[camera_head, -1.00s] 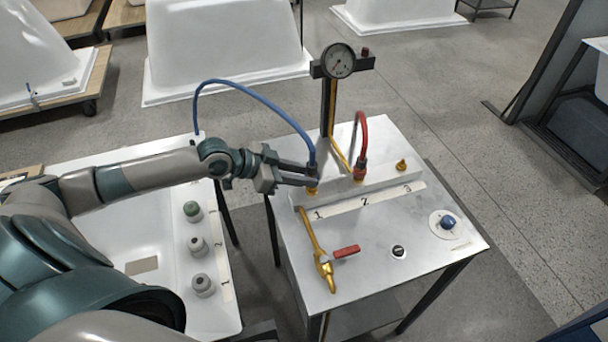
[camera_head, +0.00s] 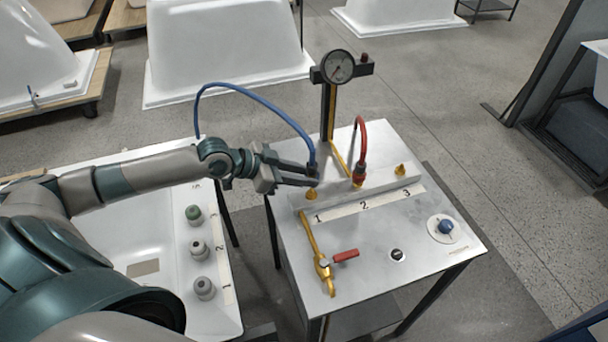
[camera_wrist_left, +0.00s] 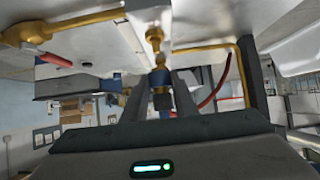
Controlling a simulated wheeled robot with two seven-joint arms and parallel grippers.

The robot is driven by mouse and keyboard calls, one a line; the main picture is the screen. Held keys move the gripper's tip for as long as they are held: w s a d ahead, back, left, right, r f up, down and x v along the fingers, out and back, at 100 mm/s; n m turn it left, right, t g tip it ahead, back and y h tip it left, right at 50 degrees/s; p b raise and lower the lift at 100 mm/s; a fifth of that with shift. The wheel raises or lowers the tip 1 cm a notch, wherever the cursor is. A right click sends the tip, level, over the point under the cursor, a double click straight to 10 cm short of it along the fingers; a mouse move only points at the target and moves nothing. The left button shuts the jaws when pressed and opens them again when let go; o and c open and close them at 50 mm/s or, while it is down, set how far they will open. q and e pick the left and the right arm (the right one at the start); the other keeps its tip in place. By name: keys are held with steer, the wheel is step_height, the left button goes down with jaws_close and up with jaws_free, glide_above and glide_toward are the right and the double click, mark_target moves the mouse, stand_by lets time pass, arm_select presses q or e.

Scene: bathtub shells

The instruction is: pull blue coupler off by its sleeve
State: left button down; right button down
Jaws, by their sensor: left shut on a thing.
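The blue coupler (camera_head: 313,171) sits at the end of a blue hose, over brass port 1 (camera_head: 311,195) on the white bench. My left gripper (camera_head: 314,178) is shut on the coupler from the left. In the left wrist view the coupler (camera_wrist_left: 160,80) lies between the two fingers, with the brass port (camera_wrist_left: 154,38) in line beyond it. The pointed top of port 1 shows just below the coupler, and they look slightly apart. The fingers partly hide the sleeve. My right gripper is not in view.
A red hose's coupler (camera_head: 359,174) is on port 2, close right of my gripper. Port 3 (camera_head: 400,170) is bare. A gauge (camera_head: 338,67) stands on a post behind. A red-handled brass valve (camera_head: 325,266) lies in front.

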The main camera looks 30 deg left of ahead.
mark_target(309, 163)
arm_select(q)
steer(key=shift+r, duration=0.1)
steer(key=shift+r+p, duration=2.05)
steer(key=shift+r, duration=0.4)
